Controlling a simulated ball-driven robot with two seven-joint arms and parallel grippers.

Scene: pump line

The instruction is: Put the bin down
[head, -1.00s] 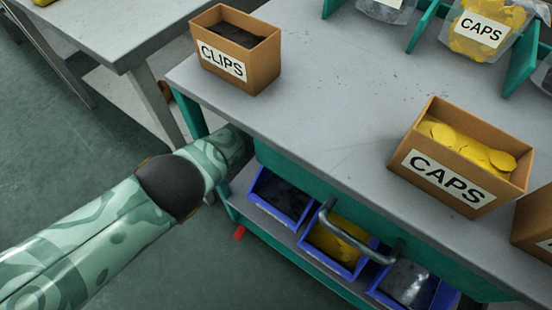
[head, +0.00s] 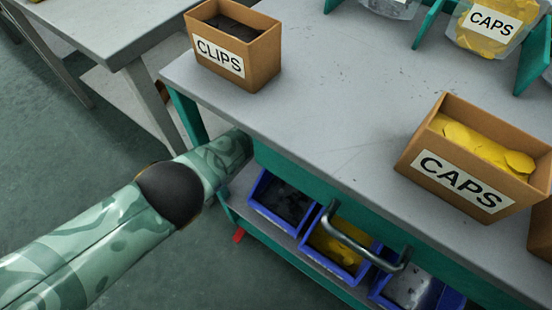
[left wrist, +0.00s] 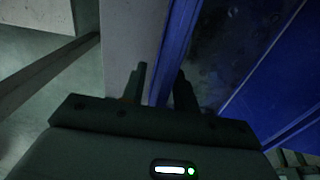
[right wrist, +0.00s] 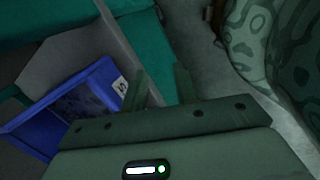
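A blue bin with dark contents (head: 284,200) sits leftmost on the lower shelf of the cart and looks level. My left arm reaches in from the left, and its gripper is hidden behind the cart corner in the head view. In the left wrist view my left gripper (left wrist: 163,85) has its fingers apart, with a blue bin wall (left wrist: 176,45) running between or just beyond them; contact is unclear. My right gripper (right wrist: 160,82) is outside the head view. Its fingers are apart and empty, beside a blue bin (right wrist: 70,100) with a white label.
A bin of yellow parts (head: 335,245) and a bin with grey contents (head: 410,288) stand further right on the shelf, behind a metal handle (head: 358,240). CLIPS (head: 232,68) and CAPS (head: 462,185) boxes stand on the cart top (head: 310,115). Another table (head: 110,25) is at upper left.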

